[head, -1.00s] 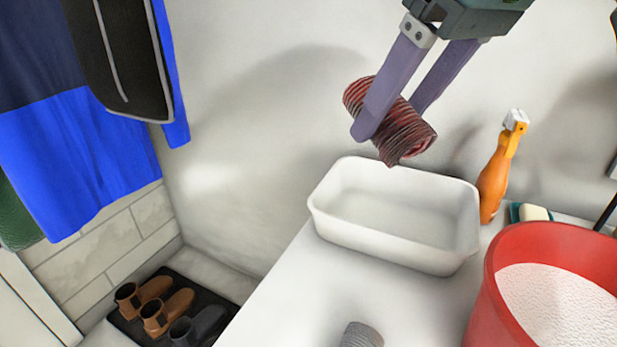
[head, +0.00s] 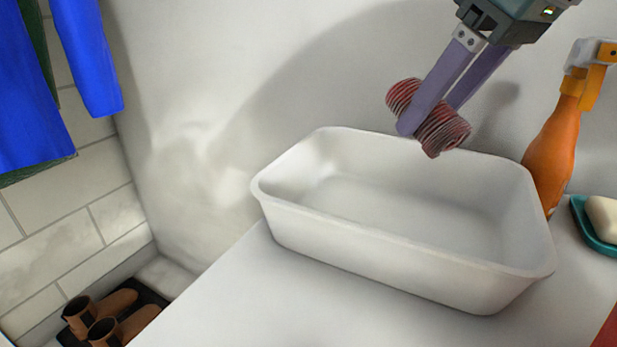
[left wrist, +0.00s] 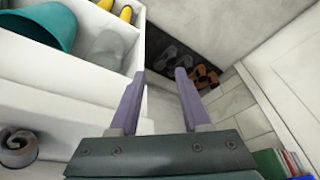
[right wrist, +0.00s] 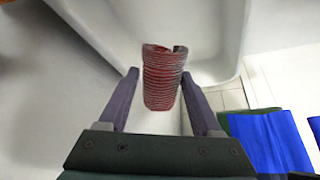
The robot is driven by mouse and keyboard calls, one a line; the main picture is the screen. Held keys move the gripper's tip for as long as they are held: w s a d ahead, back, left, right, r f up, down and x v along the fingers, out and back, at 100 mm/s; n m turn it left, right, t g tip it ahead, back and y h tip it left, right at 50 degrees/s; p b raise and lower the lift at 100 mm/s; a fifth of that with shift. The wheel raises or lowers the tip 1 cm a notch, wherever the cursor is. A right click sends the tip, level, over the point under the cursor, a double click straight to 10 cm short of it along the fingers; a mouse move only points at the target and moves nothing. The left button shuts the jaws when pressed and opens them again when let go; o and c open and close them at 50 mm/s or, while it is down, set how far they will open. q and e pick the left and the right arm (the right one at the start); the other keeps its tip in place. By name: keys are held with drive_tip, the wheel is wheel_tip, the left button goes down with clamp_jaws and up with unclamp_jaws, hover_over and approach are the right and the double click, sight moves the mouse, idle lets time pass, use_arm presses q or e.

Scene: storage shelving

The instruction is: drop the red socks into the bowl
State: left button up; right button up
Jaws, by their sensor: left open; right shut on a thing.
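The red socks (head: 443,129) are a rolled, ribbed red and dark bundle. My right gripper (head: 426,125) is shut on them in the head view, in front of the wall and above the far rim of the bowl. The bowl (head: 400,245) is a white rectangular basin on a white surface, and it looks empty. In the right wrist view the socks (right wrist: 162,80) sit between the fingers (right wrist: 160,95), with the white bowl (right wrist: 195,30) beyond them. My left gripper (left wrist: 160,85) is open and empty in the left wrist view. It is not in the head view.
An orange spray bottle (head: 553,150) stands close to the bowl's right end. A teal soap dish (head: 590,228) with pale soap (head: 604,216) is right of it. Brown shoes (head: 100,310) are on the floor at lower left. Blue clothing (head: 85,50) hangs at upper left.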

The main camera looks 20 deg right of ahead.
sight(460, 121)
wheel_tip(460, 121, down, 6)
drive_tip(key=b, duration=0.3)
drive_tip(key=shift+r+b, duration=0.15)
drive_tip(key=shift+b, duration=0.15)
drive_tip(key=o, duration=1.6)
drive_tip(key=shift+r, duration=0.1)
drive_tip(key=p+v, duration=0.1)
drive_tip(key=v, duration=0.5)
drive_tip(key=shift+s+r+p, duration=0.1)
drive_tip(key=shift+r+p, duration=0.1)
drive_tip(key=shift+p, duration=0.1)
drive_tip(key=shift+s+d+r, duration=0.1)
drive_tip(key=shift+s+r, duration=0.15)
drive_tip(key=shift+r, duration=0.15)
